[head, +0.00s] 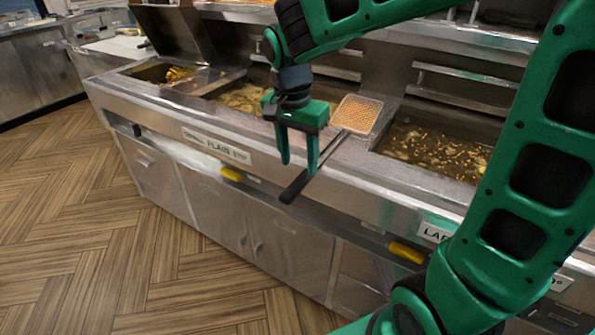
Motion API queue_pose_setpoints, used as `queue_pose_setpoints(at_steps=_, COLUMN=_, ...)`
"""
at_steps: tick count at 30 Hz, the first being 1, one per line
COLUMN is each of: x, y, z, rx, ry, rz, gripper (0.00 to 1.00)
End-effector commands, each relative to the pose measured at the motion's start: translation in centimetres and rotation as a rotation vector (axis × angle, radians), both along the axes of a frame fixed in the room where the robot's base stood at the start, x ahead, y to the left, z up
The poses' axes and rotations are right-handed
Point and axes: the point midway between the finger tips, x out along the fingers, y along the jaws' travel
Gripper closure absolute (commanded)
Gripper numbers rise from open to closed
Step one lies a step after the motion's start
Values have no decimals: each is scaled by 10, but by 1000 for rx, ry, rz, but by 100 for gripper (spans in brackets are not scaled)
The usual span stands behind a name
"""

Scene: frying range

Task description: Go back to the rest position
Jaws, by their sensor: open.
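My gripper (299,168) hangs from my green arm with its two green fingers pointing down and spread apart. It is in front of the fryer counter's front edge, near the middle of the head view. A frying basket (357,114) with tan mesh rests on the counter between two fryer vats. Its dark handle (294,187) sticks out past the counter edge, just below my fingertips. The fingers look empty. I cannot tell whether a fingertip touches the handle.
The fryer counter (217,153) runs diagonally across the view. Oil vats with food lie at the right (432,150) and the middle (243,98). Yellow handles (231,174) stick out of the front panel. The wooden floor (90,220) at the left is clear.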

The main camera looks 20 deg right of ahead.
Motion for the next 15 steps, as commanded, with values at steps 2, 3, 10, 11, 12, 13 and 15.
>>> queue_pose_setpoints(at_steps=2, x=0, y=2, z=15, rx=1, ry=-4, rz=2, gripper=54)
queue_pose_setpoints(at_steps=3, x=-1, y=3, z=21, rx=0, ry=-2, rz=1, gripper=54)
queue_pose_setpoints(at_steps=10, x=-3, y=5, z=42, rx=0, ry=0, rz=2, gripper=54)
queue_pose_setpoints(at_steps=11, x=-3, y=5, z=43, rx=0, ry=0, rz=2, gripper=54)
queue_pose_setpoints(at_steps=12, x=-3, y=5, z=44, rx=0, ry=0, rz=2, gripper=54)
queue_pose_setpoints(at_steps=13, x=-3, y=5, z=44, rx=0, ry=0, rz=1, gripper=54)
queue_pose_setpoints(at_steps=15, x=-4, y=4, z=45, rx=-1, ry=1, rz=2, gripper=54)
